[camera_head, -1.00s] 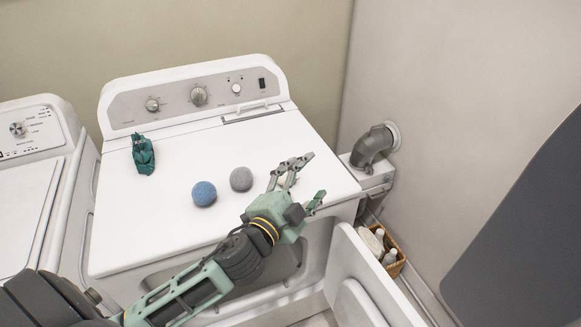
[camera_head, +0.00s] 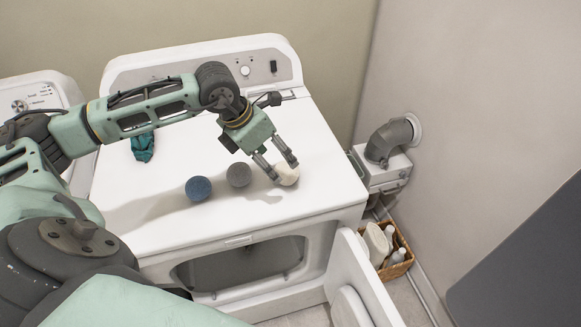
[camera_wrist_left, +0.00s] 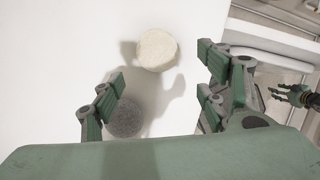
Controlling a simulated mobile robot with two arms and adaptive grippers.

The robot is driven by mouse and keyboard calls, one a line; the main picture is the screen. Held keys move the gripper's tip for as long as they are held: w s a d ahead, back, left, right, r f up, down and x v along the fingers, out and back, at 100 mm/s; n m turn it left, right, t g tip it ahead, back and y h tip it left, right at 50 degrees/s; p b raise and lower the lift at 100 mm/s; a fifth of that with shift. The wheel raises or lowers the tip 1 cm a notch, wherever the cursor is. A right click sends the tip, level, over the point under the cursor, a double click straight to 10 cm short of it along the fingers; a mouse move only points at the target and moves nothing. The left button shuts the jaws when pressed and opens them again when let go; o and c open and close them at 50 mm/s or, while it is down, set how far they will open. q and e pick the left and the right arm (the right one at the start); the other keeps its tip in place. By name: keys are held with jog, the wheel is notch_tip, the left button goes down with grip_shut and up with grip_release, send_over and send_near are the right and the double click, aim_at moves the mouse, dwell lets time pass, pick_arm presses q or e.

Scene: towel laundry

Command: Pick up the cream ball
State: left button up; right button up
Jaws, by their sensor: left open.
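The cream ball (camera_head: 288,174) lies on the white dryer top near its right front edge. My left gripper (camera_head: 282,170) reaches down over it from the left, open, with its fingertips at the ball and hiding part of it. In the left wrist view the cream ball (camera_wrist_left: 156,50) lies ahead, between the lines of the spread fingers and beyond their tips. I cannot tell whether a finger touches it. My right gripper (camera_wrist_left: 292,95) shows small at the right edge of the left wrist view; its jaw state is unclear.
A grey ball (camera_head: 239,174) and a blue ball (camera_head: 199,188) lie left of the cream ball. A teal cloth (camera_head: 143,148) lies partly behind my arm. The dryer door (camera_head: 362,275) stands open below. A basket of bottles (camera_head: 397,258) is on the floor at right.

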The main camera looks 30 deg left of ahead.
aim_at(281, 166)
pick_arm(q)
jog(key=p+x, duration=0.1)
jog(key=x, duration=0.2)
jog(key=w+p+x, duration=0.1)
jog(key=p+x, duration=0.1)
jog(key=x, duration=0.2)
jog(key=shift+s+a+r, duration=0.1)
jog(key=shift+a+r, duration=0.1)
jog(key=shift+a, duration=0.05)
jog(key=shift+f, duration=0.25)
jog(key=shift+c, duration=0.5)
jog(key=c, duration=1.1)
jog(key=shift+o, duration=0.2)
